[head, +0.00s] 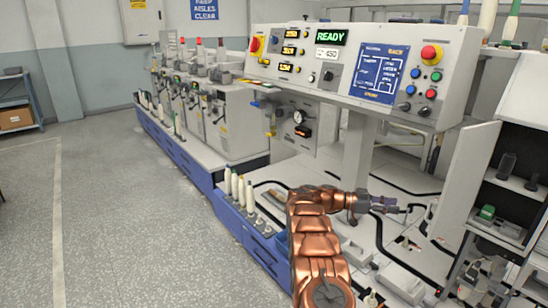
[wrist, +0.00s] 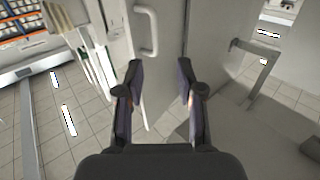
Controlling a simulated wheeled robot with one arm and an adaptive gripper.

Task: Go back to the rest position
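My gripper (head: 402,208) is at the end of my copper-coloured arm, stretched to the right below the control panel. In the wrist view, my gripper (wrist: 161,78) has its two dark fingers apart with nothing between them. Behind the gap are a pale cabinet surface and a white handle (wrist: 147,30); I cannot tell how far away they are. Several white bobbins (head: 241,190) stand upright at the blue machine edge, left of my arm and apart from the gripper.
The control panel (head: 365,68) with a READY display overhangs my arm. A white shelf cabinet (head: 497,228) stands close on the right. Black cables and pale boxes lie around and below the gripper. The grey floor (head: 110,225) at left is open.

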